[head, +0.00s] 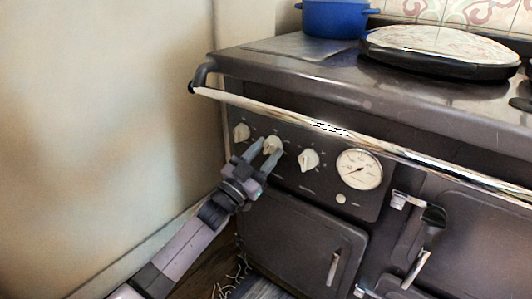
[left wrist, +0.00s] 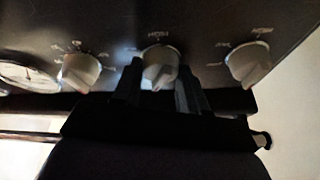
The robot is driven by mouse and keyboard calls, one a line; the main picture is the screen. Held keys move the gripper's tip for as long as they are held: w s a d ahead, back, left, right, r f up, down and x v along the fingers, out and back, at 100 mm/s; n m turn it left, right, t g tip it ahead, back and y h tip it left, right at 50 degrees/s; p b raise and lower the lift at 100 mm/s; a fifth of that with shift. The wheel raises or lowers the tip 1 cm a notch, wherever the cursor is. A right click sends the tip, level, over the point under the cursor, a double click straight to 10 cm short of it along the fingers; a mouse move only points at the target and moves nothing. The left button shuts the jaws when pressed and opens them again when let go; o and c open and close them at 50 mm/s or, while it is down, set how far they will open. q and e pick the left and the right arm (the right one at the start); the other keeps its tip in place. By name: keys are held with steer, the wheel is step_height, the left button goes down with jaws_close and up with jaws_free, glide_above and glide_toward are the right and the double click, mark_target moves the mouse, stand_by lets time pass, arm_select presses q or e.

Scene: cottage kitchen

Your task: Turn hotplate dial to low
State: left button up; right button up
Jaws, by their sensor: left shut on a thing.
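The stove's front panel carries a row of three cream dials. My left gripper (head: 263,158) is at the middle dial (head: 273,145), with its fingers on either side of it and shut on it. In the left wrist view, the middle dial (left wrist: 160,66) sits between the two dark fingers (left wrist: 160,90), and lettering that seems to read HIGH shows beside it. The left dial (head: 241,132) and the right dial (head: 308,160) stand free on each side. Which dial is the hotplate's cannot be read in the head view. My right gripper is not in view.
A chrome rail (head: 330,130) runs across the stove front above the dials. A round gauge (head: 359,169) is right of them. An oven door with a handle (head: 333,268) is below. A blue pot (head: 335,18) and a round lid (head: 440,50) are on top. A wall is at left.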

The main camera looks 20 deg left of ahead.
arm_select(q)
steer(key=m+g+h, duration=0.1)
steer(key=m+h, duration=0.1)
steer(key=m, duration=0.2)
steer(key=shift+a, duration=0.15)
steer(key=m+g+h, duration=0.1)
steer(key=m, duration=0.2)
steer(key=shift+p, duration=0.35)
steer(key=shift+w+a+m+g+h, duration=0.1)
steer(key=shift+m+g+h, duration=0.35)
steer(key=shift+m, duration=0.75)
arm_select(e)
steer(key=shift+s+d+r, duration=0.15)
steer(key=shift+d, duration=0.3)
arm_select(q)
steer(key=shift+g, duration=0.25)
steer(key=o, duration=1.1)
steer(key=shift+c, duration=0.2)
